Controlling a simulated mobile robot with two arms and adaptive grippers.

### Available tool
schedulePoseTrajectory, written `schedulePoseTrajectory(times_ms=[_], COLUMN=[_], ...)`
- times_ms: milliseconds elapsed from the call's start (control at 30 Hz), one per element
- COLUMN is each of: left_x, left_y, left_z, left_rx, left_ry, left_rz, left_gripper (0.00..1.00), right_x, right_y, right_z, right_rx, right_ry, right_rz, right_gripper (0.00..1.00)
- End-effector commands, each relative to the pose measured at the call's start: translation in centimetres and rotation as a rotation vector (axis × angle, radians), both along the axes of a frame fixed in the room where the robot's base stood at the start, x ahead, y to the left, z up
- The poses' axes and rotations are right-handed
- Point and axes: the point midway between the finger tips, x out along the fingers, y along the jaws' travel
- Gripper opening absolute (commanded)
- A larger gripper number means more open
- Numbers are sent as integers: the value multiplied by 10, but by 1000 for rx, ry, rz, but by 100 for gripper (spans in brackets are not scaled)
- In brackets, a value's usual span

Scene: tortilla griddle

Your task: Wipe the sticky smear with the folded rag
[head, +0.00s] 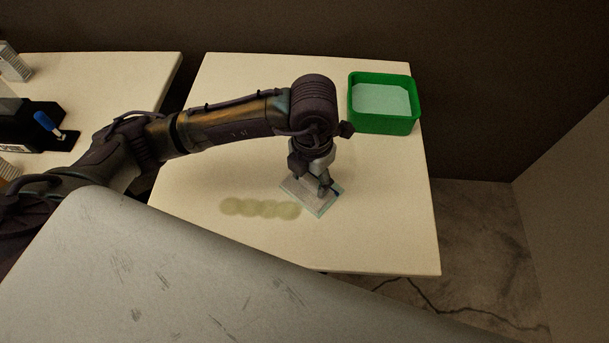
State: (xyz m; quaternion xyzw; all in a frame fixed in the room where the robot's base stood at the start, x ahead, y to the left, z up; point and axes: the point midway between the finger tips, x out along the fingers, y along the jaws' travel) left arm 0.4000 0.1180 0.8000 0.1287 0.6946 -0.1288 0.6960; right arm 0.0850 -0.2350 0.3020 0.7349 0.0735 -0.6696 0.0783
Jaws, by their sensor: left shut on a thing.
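The folded rag (323,205) is a pale, flat square with a bluish edge, at the table's middle right. My left gripper (324,187) comes down onto it from above and is shut on it; the fingertips partly cover it. The rag looks to be on or just above the table; I cannot tell which. The sticky smear (258,208) is a yellow-green row of merged blotches on the cream table (370,245), just left of the rag. Its right end comes up to the rag's left corner. My right gripper is not in view.
A green bin (384,126) with a pale blue-white content or bottom stands at the table's back right corner. A second table (130,75) at left holds a black device (25,125) with a blue-handled part (47,125). The front right of the table is clear.

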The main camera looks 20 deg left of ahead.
Motion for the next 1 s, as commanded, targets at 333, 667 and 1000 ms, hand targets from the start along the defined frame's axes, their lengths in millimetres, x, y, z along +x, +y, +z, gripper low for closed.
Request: schedulePoseTrajectory(times_ms=[333, 667, 1000], left_x=[-1, -10, -14], left_y=[3, 37, 48], left_z=[-1, 0, 2], left_rx=[1, 1, 0], left_ry=[3, 1, 0], left_rz=[0, 2, 0], left_gripper=[24, 24, 24], right_x=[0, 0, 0], right_y=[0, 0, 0], right_z=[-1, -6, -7], right_rx=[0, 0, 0], right_ry=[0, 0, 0], right_rz=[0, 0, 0], right_gripper=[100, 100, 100])
